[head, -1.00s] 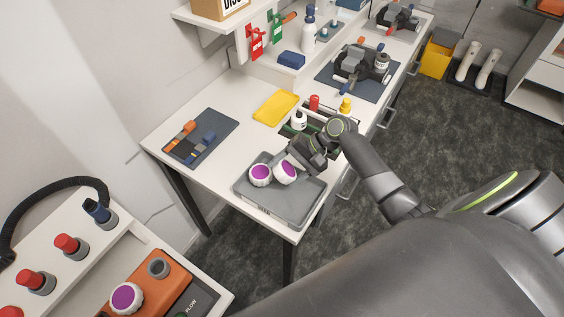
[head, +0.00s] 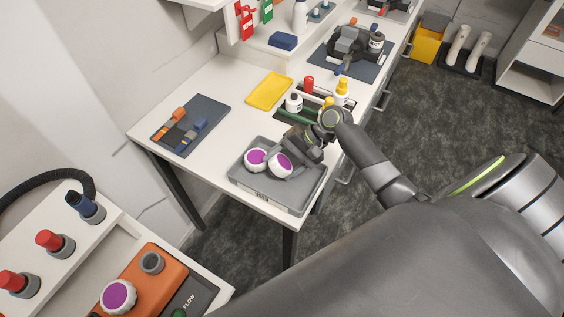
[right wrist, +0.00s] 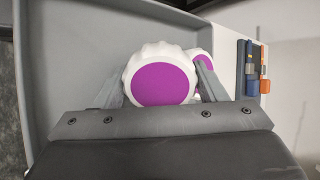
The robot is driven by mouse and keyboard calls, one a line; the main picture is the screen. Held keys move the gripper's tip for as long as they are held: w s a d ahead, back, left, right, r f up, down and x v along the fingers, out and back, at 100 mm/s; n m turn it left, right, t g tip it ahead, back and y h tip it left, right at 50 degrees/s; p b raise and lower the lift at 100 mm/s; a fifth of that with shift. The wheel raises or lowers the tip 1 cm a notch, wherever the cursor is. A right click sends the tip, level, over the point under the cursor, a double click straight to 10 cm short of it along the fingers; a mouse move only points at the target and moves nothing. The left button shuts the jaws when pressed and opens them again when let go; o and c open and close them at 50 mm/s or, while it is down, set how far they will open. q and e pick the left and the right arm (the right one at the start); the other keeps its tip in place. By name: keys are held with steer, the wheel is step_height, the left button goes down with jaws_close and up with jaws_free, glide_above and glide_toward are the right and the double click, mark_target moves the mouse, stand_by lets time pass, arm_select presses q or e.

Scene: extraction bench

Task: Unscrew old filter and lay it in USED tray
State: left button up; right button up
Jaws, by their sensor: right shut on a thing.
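A white ribbed filter with a purple face (head: 279,166) is in the grey tray (head: 302,199) on the bench. My right gripper (head: 292,161) is shut on this filter inside the tray. In the right wrist view the held filter (right wrist: 160,82) sits between the two fingers. A second white and purple filter (head: 256,160) lies close beside it on the left, partly hidden in the right wrist view (right wrist: 205,66). A third such filter (head: 118,296) sits on the orange unit (head: 150,284) at the lower left, beside an empty grey port (head: 152,262). My left gripper is not in view.
A yellow tray (head: 269,91) and several small bottles (head: 293,103) stand beyond the grey tray. A dark mat (head: 190,125) with small tools lies at the left. Bare bench lies between the mat and the grey tray.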

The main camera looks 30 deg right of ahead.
steer(key=shift+f, duration=0.35)
steer(key=shift+s+f, duration=0.15)
steer(key=shift+f, duration=0.3)
